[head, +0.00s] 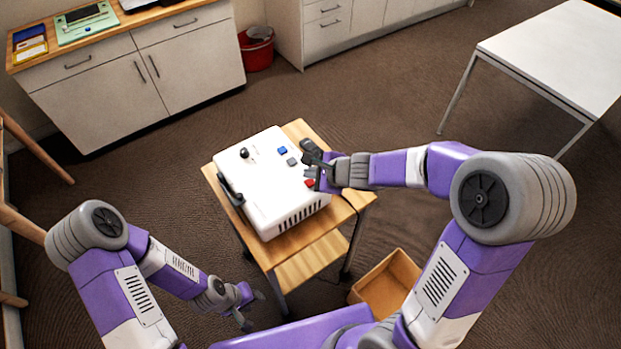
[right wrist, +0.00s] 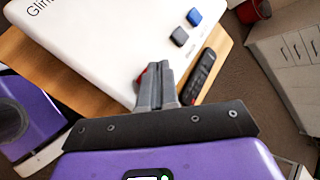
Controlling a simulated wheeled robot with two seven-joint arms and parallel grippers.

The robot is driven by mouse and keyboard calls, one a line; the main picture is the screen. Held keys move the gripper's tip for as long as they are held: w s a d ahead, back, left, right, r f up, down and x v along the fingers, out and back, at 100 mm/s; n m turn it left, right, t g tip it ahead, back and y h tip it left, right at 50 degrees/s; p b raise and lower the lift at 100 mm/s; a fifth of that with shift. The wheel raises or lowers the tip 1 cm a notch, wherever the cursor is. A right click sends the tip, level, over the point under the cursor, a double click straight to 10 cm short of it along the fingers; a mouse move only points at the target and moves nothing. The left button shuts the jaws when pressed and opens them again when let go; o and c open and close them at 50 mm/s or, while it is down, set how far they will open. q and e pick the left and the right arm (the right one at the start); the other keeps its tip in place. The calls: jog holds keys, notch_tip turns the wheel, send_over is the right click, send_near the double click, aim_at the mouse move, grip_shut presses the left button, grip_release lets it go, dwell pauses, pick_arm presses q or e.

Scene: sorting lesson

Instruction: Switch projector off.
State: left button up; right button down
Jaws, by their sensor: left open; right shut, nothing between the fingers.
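The projector (head: 265,195) is a white box on a small wooden table (head: 300,252). Its top has a blue button (head: 282,150), a grey button (head: 292,161) and a red button (head: 309,182). My right gripper (head: 312,174) is shut and empty, with its tips at the red button. In the right wrist view the closed fingertips (right wrist: 155,78) overlap the red button (right wrist: 142,72) and hide most of it. I cannot tell whether they touch it. My left gripper (head: 247,312) is open and empty, low beside the table.
A black remote (right wrist: 203,72) lies on the table beside the projector. A black knob (head: 244,153) stands on the projector's top. An open cardboard box (head: 385,283) is on the floor right of the table. Cabinets (head: 140,75) and a white table (head: 560,55) stand farther off.

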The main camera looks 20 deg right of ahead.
aim_at(312, 185)
notch_tip(312, 185, up, 5)
jog(key=p, duration=0.4)
jog(key=shift+r, duration=0.2)
